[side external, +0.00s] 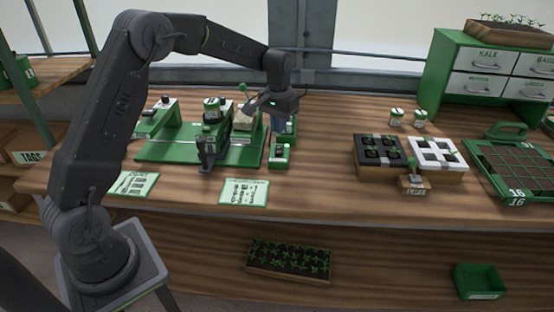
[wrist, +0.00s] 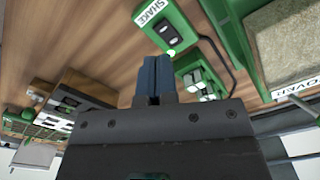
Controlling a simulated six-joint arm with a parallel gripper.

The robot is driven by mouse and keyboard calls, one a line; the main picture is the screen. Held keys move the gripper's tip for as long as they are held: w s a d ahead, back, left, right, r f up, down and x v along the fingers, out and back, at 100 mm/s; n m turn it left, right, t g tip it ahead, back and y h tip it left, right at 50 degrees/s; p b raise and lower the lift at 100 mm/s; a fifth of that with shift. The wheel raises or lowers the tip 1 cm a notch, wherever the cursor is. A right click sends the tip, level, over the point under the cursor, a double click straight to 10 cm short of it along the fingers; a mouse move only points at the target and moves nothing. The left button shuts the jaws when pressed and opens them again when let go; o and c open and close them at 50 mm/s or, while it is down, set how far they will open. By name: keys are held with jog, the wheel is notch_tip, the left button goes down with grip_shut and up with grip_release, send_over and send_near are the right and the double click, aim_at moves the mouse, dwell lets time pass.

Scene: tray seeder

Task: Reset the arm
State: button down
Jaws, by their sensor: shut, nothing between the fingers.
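My gripper (side external: 277,124) hangs over the bench at the right end of the green seeder machine (side external: 168,153) in the side view. In the wrist view its blue fingers (wrist: 152,78) are together with nothing between them. A green switch box (side external: 281,157) stands on the bench just below and in front of the gripper. In the wrist view this box (wrist: 168,30) carries a SHAKE label and a dark rocker switch, and a lit green spot shows near the fingertips. The fingers appear apart from the box.
A black cell tray (side external: 365,170) and a white cell tray (side external: 446,172) sit right of centre. A large green tray (side external: 481,178) of soil cells is at the far right. Two small jars (side external: 396,117) stand behind. Printed cards (side external: 243,192) lie at the front. Bench between switch box and black tray is clear.

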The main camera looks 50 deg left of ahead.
jog(key=s+d+r+m+t, duration=0.1)
jog(key=s+d+r, duration=0.3)
jog(key=s+r, duration=0.3)
jog(key=s+d+r+t, duration=0.2)
jog(key=s+d+r, duration=0.2)
jog(key=s+r, duration=0.25)
jog(key=s+d+f+m+t, duration=0.1)
jog(key=s+d, duration=0.3)
jog(key=s, duration=1.2)
jog(key=shift+s+d+m+t, duration=0.2)
jog(key=shift+s+m+t, duration=0.25)
jog(key=shift+t, duration=0.35)
jog(key=shift+w, duration=0.1)
